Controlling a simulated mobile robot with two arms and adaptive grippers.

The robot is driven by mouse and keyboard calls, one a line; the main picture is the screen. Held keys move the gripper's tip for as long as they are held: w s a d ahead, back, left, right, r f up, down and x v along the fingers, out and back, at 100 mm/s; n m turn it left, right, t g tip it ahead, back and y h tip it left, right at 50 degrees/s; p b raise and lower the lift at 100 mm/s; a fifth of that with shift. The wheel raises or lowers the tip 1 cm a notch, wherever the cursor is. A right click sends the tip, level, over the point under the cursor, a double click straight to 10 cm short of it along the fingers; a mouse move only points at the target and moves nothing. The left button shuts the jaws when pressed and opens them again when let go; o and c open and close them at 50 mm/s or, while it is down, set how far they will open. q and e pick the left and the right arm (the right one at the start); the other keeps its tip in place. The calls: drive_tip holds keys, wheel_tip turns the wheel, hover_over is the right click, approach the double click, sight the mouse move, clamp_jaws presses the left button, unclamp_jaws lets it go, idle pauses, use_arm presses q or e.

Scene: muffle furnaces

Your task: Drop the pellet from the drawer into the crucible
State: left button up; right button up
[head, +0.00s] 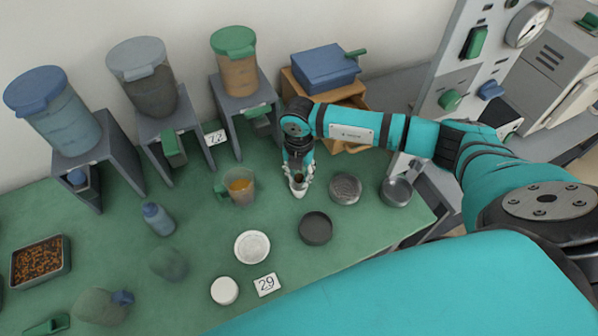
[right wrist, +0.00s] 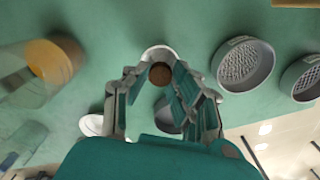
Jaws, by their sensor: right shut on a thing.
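My right gripper (head: 299,176) reaches down over the middle of the table, just above a small white crucible (head: 299,191). In the right wrist view its fingers (right wrist: 163,80) are closed around a round brown pellet (right wrist: 161,74). The crucible's white rim (right wrist: 157,51) shows just behind the pellet; I cannot tell whether pellet and rim touch. The wooden drawer unit (head: 291,84) stands at the back right under a blue box, its drawer partly hidden by my right arm. My left gripper is not in view.
Sieves (head: 345,188) and a dark round dish (head: 315,228) stand right of the gripper. A beaker of amber content (head: 238,186) stands left. A white dish (head: 252,247), a white lid (head: 224,290) and a 29 card (head: 267,285) lie in front. Hoppers on stands (head: 236,62) line the back.

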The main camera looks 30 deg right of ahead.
drive_tip(key=shift+f, duration=0.3)
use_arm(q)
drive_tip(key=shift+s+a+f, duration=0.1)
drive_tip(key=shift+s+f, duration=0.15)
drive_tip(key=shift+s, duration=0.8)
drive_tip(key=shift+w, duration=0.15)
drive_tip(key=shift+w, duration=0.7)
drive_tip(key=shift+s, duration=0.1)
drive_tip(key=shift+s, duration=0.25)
use_arm(e)
drive_tip(key=o, duration=0.8)
drive_tip(key=shift+c, duration=0.2)
drive_tip(key=shift+r, duration=0.15)
